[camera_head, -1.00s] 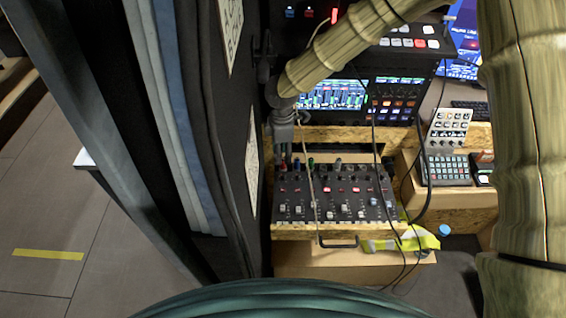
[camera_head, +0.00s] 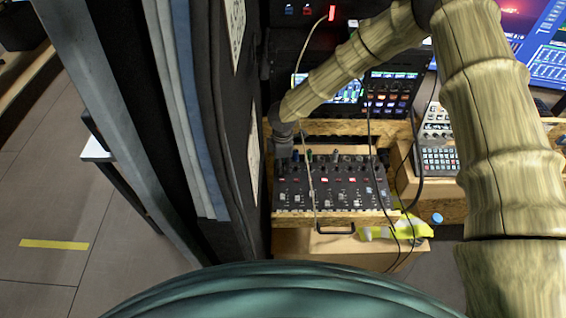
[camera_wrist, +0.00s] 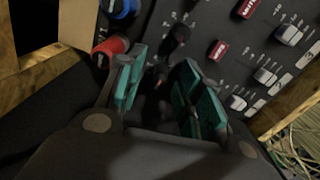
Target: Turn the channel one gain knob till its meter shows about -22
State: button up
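The black mixer panel (camera_head: 330,201) sits in a wooden frame, with rows of small knobs and fader caps. My gripper (camera_head: 285,160) points down at its far left corner, where the first knobs are. In the wrist view my gripper (camera_wrist: 160,68) has its two teal-padded fingers apart. A dark knob or shaft shows dimly in the gap; I cannot tell whether the fingers touch it. A black knob (camera_wrist: 180,34) stands just beyond the fingertips. The gain knob's label is not readable. A lit screen with bars (camera_head: 350,94) is partly behind my arm, its values unreadable.
A black curtain wall (camera_head: 232,190) stands close left of the mixer. Thin cables hang before the mixer. A keypad (camera_head: 439,159) is at right.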

jog(key=shift+f, duration=0.3)
jog(key=shift+s, duration=0.1)
jog(key=shift+c, duration=1)
grip_shut()
